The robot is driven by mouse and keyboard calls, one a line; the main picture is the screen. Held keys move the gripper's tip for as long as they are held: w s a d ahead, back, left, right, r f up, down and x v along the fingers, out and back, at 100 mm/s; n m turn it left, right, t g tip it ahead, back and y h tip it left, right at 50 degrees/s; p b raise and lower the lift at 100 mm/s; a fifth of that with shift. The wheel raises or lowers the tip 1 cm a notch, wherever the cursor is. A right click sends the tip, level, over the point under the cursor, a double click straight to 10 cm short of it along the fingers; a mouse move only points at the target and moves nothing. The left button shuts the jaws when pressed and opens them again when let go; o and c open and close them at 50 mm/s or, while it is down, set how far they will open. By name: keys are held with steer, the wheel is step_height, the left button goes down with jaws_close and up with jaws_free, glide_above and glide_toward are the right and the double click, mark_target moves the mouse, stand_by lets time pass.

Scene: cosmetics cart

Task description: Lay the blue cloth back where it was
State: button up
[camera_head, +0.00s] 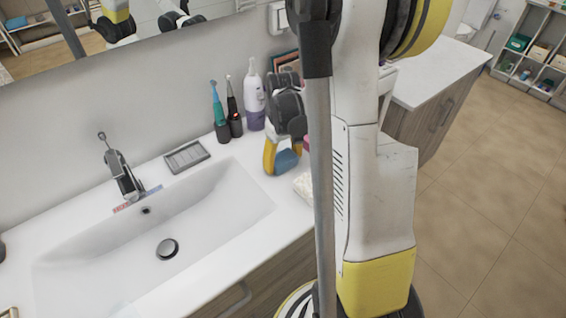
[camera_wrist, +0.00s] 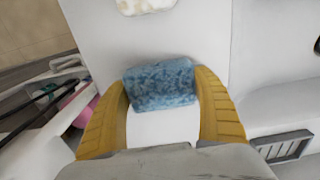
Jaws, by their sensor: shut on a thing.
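The blue cloth (camera_wrist: 160,84) looks like a folded, mottled pad. In the wrist view it spans the gap between the yellow fingers of my gripper (camera_wrist: 163,90), which are shut on it near their tips. In the head view the cloth (camera_head: 285,163) shows at the lower end of my gripper (camera_head: 281,160), over the white counter to the right of the sink. Whether it touches the counter is hard to tell. Part of my gripper is hidden behind my arm.
The sink (camera_head: 160,235) is at left, with a faucet (camera_head: 122,172) and grey soap dish (camera_head: 187,156) behind. Toothbrushes (camera_head: 219,115) and a white-purple bottle (camera_head: 254,100) stand by the wall. A pale item (camera_head: 304,186) lies near the counter's front. Bare counter (camera_wrist: 160,128) shows below the cloth.

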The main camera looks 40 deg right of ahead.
mark_target(283, 158)
steer(key=shift+f, duration=0.2)
steer(key=o, duration=1.1)
steer(key=shift+r, duration=0.1)
steer(key=shift+r, duration=0.1)
step_height(283, 158, up, 12)
steer(key=p, duration=0.4)
steer(key=s+a+r+t, duration=0.2)
steer(key=s+a+r, duration=0.1)
steer(key=a, duration=0.4)
steer(key=s+a+r+t, duration=0.2)
steer(key=s+a+r, duration=0.1)
steer(key=a, duration=0.4)
steer(key=s+a+r+t, duration=0.3)
steer(key=a, duration=0.4)
steer(key=shift+a+r+n, duration=0.25)
steer(key=shift+a+n, duration=0.05)
steer(key=shift+a, duration=0.1)
